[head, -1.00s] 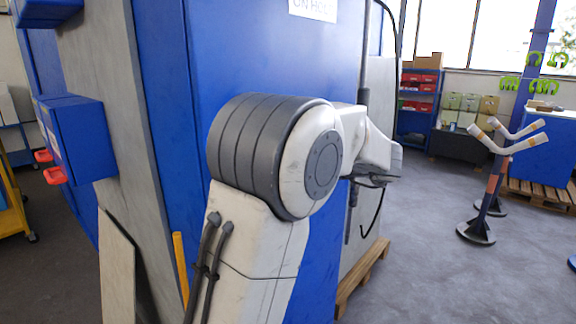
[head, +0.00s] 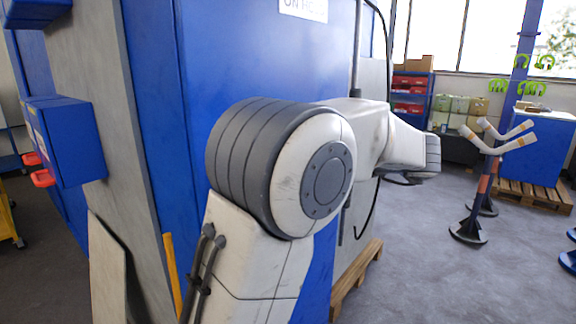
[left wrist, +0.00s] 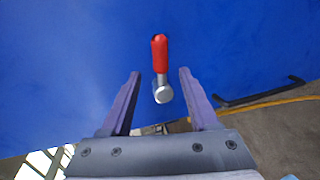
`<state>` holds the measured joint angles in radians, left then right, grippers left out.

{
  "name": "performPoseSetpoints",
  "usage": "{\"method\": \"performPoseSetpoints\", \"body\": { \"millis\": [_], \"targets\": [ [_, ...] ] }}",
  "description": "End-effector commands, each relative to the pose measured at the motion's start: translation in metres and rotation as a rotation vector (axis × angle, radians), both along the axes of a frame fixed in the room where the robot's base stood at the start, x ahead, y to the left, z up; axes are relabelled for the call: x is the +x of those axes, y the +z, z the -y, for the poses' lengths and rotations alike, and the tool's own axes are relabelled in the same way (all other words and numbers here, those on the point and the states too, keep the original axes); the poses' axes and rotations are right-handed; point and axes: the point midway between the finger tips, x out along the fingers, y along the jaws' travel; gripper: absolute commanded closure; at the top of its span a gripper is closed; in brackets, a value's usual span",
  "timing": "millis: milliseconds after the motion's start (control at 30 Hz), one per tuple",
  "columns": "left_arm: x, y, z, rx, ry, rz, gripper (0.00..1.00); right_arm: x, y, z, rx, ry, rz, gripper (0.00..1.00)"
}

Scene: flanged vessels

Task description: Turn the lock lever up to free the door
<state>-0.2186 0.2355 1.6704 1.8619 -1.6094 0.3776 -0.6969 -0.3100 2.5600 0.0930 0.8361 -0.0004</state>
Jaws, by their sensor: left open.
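The lock lever (left wrist: 160,55) shows in the left wrist view as a red grip on a round silver hub, set against a blue panel (left wrist: 70,70). The red grip points toward the top of that picture, with the hub below it. My left gripper (left wrist: 160,75) is open, its two fingers on either side of the lever and apart from it, with nothing held. In the head view the lever is not visible, and my large white and grey arm hides part of the blue cabinet (head: 240,50). My right gripper is in neither view.
A black bar handle (left wrist: 260,95) lies to the right of the lever in the wrist view. In the head view, a blue box with red parts (head: 62,140) juts out at left. A stand with white arms (head: 485,185) is at right, with clear floor before it.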

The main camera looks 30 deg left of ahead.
Motion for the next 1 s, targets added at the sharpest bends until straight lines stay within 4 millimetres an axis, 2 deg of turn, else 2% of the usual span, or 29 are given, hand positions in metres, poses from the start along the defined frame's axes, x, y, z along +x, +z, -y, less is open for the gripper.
{"method": "performPoseSetpoints", "body": {
  "millis": [100,233,800,900,1000],
  "targets": [
    [-0.001,0.004,0.019,-0.001,-0.004,0.001,0.39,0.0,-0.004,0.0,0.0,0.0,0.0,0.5],
    [-0.002,0.007,0.028,-0.001,-0.001,0.0,0.39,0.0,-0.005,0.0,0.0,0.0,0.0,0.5],
    [-0.002,0.008,0.03,0.002,-0.005,-0.002,0.39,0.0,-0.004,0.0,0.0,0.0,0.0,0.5],
    [0.009,0.01,0.025,0.038,-0.067,-0.006,0.39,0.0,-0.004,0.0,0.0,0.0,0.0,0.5],
    [0.037,0.015,0.018,0.128,-0.231,-0.032,0.39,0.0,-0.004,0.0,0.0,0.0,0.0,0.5]
  ]
}}
